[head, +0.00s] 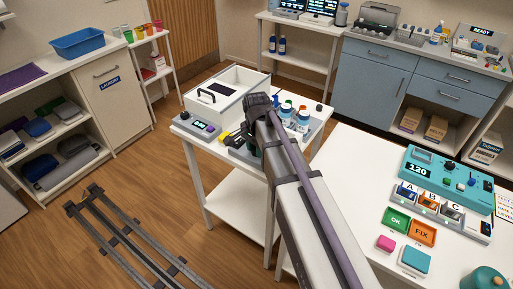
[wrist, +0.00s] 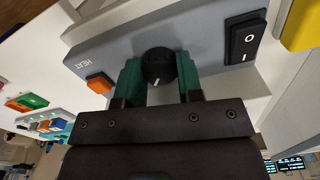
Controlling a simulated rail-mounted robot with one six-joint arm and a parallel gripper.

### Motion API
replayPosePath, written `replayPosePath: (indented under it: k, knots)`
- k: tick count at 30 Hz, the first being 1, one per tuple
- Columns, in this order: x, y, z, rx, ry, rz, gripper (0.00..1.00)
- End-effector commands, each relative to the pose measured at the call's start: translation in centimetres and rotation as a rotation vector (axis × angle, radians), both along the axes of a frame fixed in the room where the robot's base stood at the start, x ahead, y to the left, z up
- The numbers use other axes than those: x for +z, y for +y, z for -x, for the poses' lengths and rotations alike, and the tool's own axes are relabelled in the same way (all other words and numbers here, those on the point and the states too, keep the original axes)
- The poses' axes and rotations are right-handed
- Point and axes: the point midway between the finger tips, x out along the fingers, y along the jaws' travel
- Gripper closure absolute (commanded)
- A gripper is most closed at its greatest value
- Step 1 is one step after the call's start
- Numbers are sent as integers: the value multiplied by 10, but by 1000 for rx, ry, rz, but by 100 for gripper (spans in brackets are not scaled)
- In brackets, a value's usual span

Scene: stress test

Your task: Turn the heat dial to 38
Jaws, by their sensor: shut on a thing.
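In the wrist view, the black round heat dial (wrist: 158,62) stands on a grey panel (wrist: 200,30) with HEAT printed at its left. A short white mark on the dial points toward the bottom of the picture. My gripper (wrist: 158,76) has its green fingers on both sides of the dial and is shut on it. No numbers around the dial can be read. In the head view, my arm covers most of the panel and the dial is hidden.
Beside the dial are an orange button (wrist: 100,83) and a black rocker switch (wrist: 245,38). A yellow object (wrist: 302,25) is near the switch. In the head view, bottles (head: 303,120) stand right of my arm, and a white open box (head: 228,90) is behind.

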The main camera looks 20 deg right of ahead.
Motion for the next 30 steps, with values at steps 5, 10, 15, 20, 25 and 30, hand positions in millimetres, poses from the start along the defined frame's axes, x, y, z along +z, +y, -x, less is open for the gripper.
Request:
replayPosePath:
  k: [5,10,15,20,25,30]
  knots:
    - [0,0,0,-142,1,0,90]
    - [0,0,0,-249,1,0,90]
    - [0,0,0,-318,1,0,90]
    - [0,0,0,-351,1,0,90]
    - [0,0,0,-362,1,0,90]
    - [0,0,0,-362,1,0,90]
